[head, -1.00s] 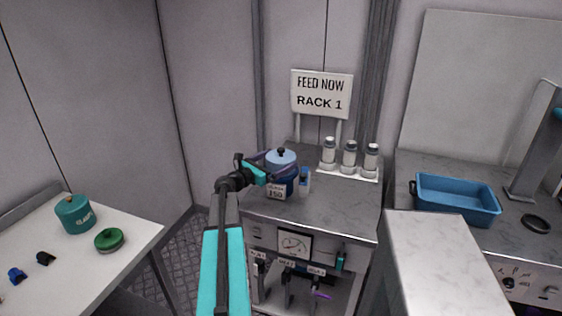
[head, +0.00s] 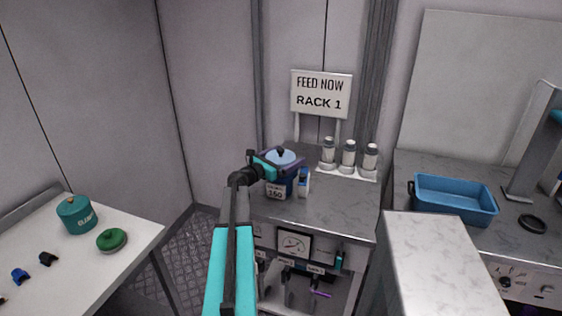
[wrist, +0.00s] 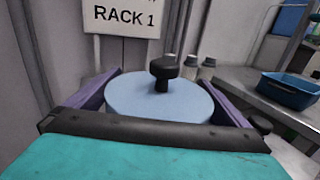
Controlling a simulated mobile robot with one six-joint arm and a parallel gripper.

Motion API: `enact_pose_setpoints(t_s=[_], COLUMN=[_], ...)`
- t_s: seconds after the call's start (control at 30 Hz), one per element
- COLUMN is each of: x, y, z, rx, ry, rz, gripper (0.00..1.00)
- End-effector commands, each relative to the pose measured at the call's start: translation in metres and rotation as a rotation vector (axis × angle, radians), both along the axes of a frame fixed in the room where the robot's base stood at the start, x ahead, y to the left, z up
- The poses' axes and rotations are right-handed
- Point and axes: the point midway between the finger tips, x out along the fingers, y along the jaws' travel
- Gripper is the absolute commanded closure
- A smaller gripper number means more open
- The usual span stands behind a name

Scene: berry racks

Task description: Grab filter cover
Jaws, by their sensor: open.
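The filter cover (wrist: 140,96) is a light blue round lid with a black knob (wrist: 164,68) on top. In the head view the cover (head: 285,158) sits on a dark blue canister (head: 288,183) on the grey cabinet. My gripper (head: 286,161) is open around the cover, with one purple finger on each side. In the wrist view my gripper (wrist: 166,98) shows both fingers beside the lid's left and right edges. I cannot tell whether they touch it. The canister is hidden in the wrist view.
A small white and blue bottle (head: 303,182) stands right beside the canister. Three white bottles (head: 348,155) stand behind it at right. A FEED NOW RACK 1 sign (head: 320,94) stands at the back. A blue tray (head: 454,197) is on the right counter. A green lid (head: 112,240) lies on the left table.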

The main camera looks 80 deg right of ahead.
Motion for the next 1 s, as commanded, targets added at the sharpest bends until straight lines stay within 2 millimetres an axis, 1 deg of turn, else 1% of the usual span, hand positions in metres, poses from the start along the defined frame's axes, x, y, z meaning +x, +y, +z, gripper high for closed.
enact_pose_setpoints(t_s=[0.43, 0.63, 1.0], x=[0.0008, 0.0009, 0.0014], y=[0.0004, 0.0004, 0.0006], z=[0.0001, 0.0001, 0.0031], rx=[0.000, 0.000, -0.001], ry=[0.000, 0.000, 0.000], rz=[0.001, 0.001, 0.001], gripper=[0.00, 0.33, 0.34])
